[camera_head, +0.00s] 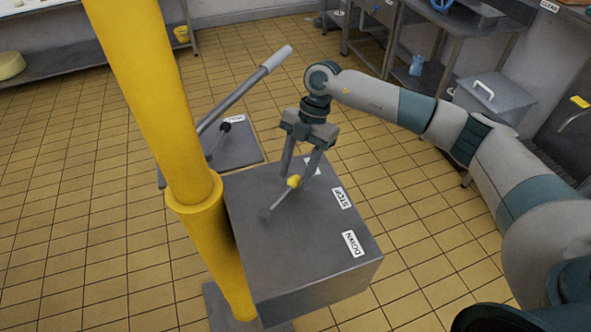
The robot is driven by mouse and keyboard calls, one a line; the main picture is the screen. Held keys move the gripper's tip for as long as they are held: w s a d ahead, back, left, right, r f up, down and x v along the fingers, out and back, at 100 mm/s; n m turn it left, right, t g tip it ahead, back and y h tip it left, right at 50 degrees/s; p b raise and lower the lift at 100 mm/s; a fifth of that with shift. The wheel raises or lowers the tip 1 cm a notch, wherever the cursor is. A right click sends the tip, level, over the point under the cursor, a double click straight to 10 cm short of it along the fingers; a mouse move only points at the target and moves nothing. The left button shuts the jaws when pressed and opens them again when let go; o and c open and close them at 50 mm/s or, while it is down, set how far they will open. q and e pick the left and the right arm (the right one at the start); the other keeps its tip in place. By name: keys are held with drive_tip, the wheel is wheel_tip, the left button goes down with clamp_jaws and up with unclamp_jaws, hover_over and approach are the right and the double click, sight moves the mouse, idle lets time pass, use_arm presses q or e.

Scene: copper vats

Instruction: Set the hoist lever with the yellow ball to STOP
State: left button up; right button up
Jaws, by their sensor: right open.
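The hoist lever (278,201) is a short grey rod with a yellow ball (293,181) at its end. It rises from the top of a grey box (300,262) and leans toward the box's far side. A STOP label (342,198) lies mid-way along the box's right edge, with a DOWN label (354,243) nearer. A third label (313,168) at the far end is partly hidden by a finger. My right gripper (296,177) points down, open, with its fingertips about either side of the ball. Contact cannot be told. My left gripper is not in view.
A thick yellow post (165,110) stands close to the box's left side. Behind it, a long grey lever (245,87) and a small black-knobbed lever (225,127) stand at another grey box (240,150). Tiled floor is clear in front at right.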

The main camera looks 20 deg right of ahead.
drive_tip(key=shift+s+a+f, duration=0.15)
drive_tip(key=shift+f, duration=0.35)
clamp_jaws()
